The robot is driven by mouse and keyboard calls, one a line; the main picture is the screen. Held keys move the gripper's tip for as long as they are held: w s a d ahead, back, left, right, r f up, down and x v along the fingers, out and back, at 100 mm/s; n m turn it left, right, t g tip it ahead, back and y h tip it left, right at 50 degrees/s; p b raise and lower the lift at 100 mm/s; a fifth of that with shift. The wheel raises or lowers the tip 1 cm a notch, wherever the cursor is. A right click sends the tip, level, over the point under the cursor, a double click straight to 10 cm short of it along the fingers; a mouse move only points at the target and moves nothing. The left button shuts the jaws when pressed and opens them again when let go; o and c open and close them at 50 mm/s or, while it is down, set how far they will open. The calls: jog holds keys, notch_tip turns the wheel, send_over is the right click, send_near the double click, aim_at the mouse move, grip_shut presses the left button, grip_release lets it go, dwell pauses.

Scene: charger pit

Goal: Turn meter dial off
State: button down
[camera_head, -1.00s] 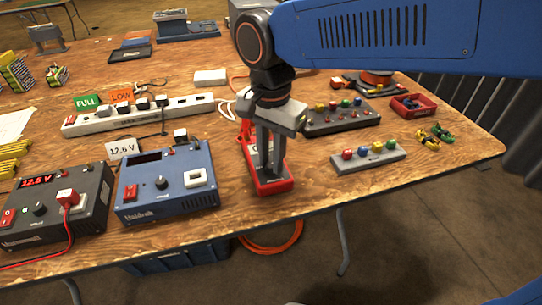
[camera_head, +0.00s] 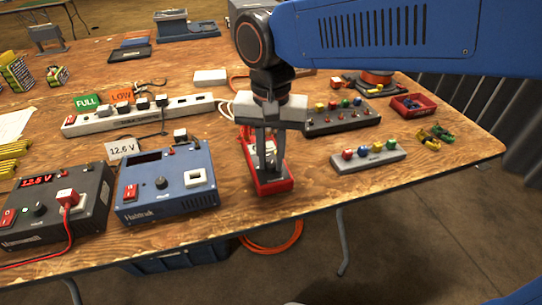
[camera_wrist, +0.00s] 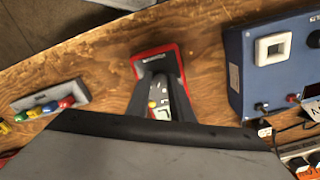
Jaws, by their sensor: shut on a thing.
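The red meter (camera_head: 274,184) lies flat near the table's front edge, to the right of the blue charger box. It also shows in the wrist view (camera_wrist: 170,62). My gripper (camera_head: 268,165) points down over the middle of the meter, its two fingers close together. It is shut on the meter's dial, which the fingers mostly hide. In the wrist view the fingers (camera_wrist: 160,100) reach onto the meter's face, where pale and yellow markings show. The dial's pointer cannot be made out.
A blue charger (camera_head: 165,187) and a dark charger (camera_head: 58,205) reading 12.5 V stand to the left. A grey block with coloured caps (camera_head: 368,155) lies to the right, a white power strip (camera_head: 140,114) behind. Bare wood lies right of the meter.

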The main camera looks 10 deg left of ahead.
aim_at(271, 164)
jog(key=n, duration=0.4)
jog(key=shift+n, duration=0.3)
jog(key=n, duration=0.4)
jog(key=shift+n, duration=0.3)
jog(key=n, duration=0.4)
jog(key=shift+n, duration=0.3)
jog(key=n, duration=0.4)
jog(key=shift+n, duration=0.3)
jog(key=c, duration=1.6)
grip_release()
jog(key=shift+o, duration=0.2)
notch_tip(271, 164, up, 17)
jog(key=shift+r, duration=0.2)
